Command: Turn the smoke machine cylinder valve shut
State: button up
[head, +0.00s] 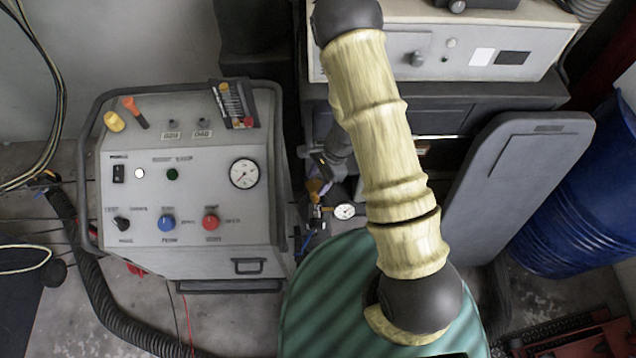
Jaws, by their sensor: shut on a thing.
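The smoke machine (190,205) is a grey cabinet with a sloped control panel at the left in the head view. To its right, low between the cabinet and my arm, is the small brass-coloured cylinder valve (316,188) with dark fittings. A round white gauge (344,211) sits just below and to its right. My gripper (320,178) reaches down to the valve from above and is shut on it. The fingers are small and dark here, so the exact grip and the valve handle's angle are hard to tell. The cylinder body is mostly hidden.
A light bench unit (440,45) stands behind. A grey panel (520,190) leans at the right beside a blue drum (575,200). A black corrugated hose (105,300) runs along the floor at the left. The gripper's space is narrow beside the cabinet.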

dwell(0.4)
jog(key=o, duration=1)
jog(key=p+v, duration=0.1)
jog(key=v, duration=1.6)
jog(key=shift+r, duration=0.2)
